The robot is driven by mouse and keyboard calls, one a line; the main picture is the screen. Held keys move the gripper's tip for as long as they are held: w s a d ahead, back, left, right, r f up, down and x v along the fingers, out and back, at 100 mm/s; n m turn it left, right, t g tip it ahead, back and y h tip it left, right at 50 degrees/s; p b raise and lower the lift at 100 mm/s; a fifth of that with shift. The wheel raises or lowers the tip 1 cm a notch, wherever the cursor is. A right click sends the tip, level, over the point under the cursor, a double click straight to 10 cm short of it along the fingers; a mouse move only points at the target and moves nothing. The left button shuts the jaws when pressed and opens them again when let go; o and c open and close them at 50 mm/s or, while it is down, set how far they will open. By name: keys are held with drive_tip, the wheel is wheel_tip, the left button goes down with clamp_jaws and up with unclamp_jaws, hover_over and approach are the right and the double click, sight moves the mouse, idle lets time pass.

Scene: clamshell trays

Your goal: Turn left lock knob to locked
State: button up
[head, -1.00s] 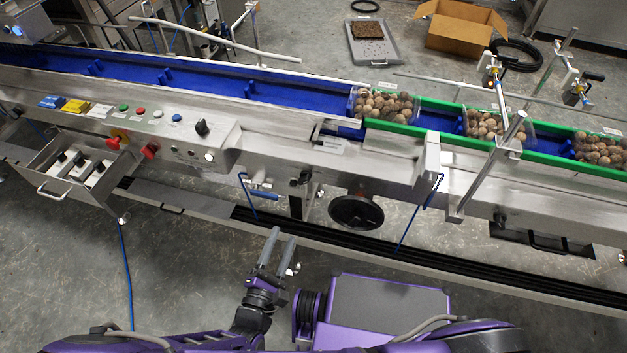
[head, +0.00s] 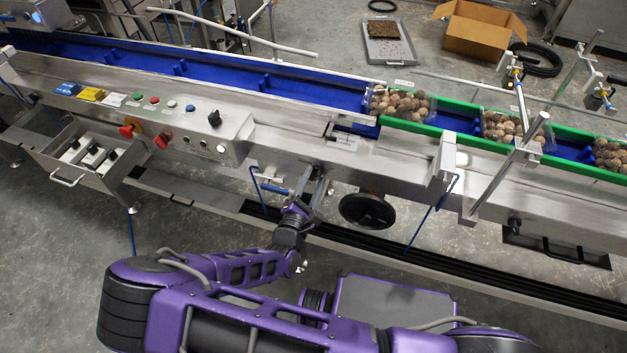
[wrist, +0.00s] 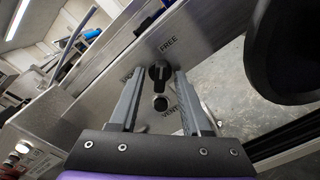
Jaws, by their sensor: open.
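The left lock knob (wrist: 158,71) is a small black knob on the steel front plate, in the middle of the wrist view. My gripper (wrist: 159,75) is open, one finger on each side of the knob. I cannot tell whether the fingers touch it. In the head view my gripper (head: 319,183) is at the conveyor's front under the rail, and it hides the left knob. A similar dark knob (head: 514,223) is farther right.
A black handwheel (head: 367,210) is just right of my gripper. A blue-handled lever (head: 275,188) is close at its left. The control panel (head: 190,128) and an open drawer (head: 75,170) are farther left. The conveyor (head: 270,85) carries trays of brown round items.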

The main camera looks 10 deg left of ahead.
drive_tip(key=shift+w, duration=0.15)
drive_tip(key=shift+c, duration=0.3)
clamp_jaws()
